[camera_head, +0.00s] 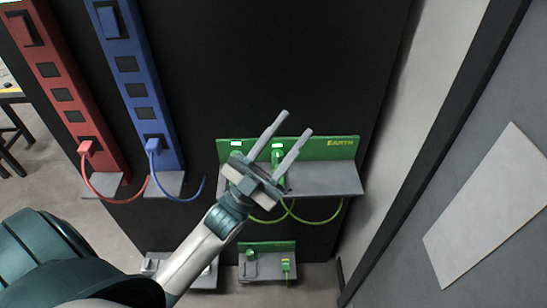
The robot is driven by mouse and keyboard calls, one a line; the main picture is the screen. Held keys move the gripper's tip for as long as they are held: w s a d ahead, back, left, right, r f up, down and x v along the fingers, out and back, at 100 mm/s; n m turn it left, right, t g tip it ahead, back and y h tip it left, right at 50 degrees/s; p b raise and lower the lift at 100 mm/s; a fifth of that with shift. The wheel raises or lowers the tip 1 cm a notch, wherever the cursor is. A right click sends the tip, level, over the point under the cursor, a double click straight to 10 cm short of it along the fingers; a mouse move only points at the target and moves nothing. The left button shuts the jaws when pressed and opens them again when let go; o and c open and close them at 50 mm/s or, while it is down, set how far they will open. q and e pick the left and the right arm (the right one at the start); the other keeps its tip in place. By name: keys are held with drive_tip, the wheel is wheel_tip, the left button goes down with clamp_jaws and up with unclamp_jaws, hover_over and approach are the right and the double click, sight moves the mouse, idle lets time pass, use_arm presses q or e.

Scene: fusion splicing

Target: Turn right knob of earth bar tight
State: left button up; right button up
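The green earth bar (315,147), labelled "EARTH", is fixed to the dark panel above a grey shelf (335,179). Its right knob (277,155) is green and partly hidden behind my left gripper (296,122). My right gripper is not in view.
Green cables (318,220) loop below the shelf. A smaller green unit (268,264) sits lower down. Red (62,95) and blue (140,90) bars with plugged cables stand at left. A grey wall with a pale panel (487,210) bounds the right.

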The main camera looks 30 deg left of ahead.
use_arm(q)
drive_tip(key=s+a+f+n+g+y, duration=0.1)
drive_tip(key=a+f+n+g+y, duration=0.1)
drive_tip(key=f, duration=0.6)
drive_tip(key=s+a+f+n+g+y, duration=0.2)
drive_tip(key=a+f+n+y, duration=0.2)
drive_tip(key=f+n+y, duration=0.2)
drive_tip(key=s+a+f+n+g+y, duration=0.1)
drive_tip(key=a+f+n+g+y, duration=0.1)
drive_tip(key=f, duration=0.8)
drive_tip(key=a+n+y, duration=0.1)
drive_tip(key=a+y, duration=0.1)
drive_tip(key=shift+s+f+n+y+p, duration=0.2)
drive_tip(key=shift+s+n+y+p, duration=0.2)
drive_tip(key=shift+w, duration=0.1)
drive_tip(key=p, duration=0.5)
approach(275, 158)
drive_tip(key=w, duration=0.7)
drive_tip(key=shift+w+a+r, duration=0.1)
drive_tip(key=shift+w+r, duration=0.2)
drive_tip(key=shift+r, duration=0.05)
drive_tip(key=shift+w+f, duration=0.1)
drive_tip(key=shift+w, duration=0.7)
drive_tip(key=c, duration=0.8)
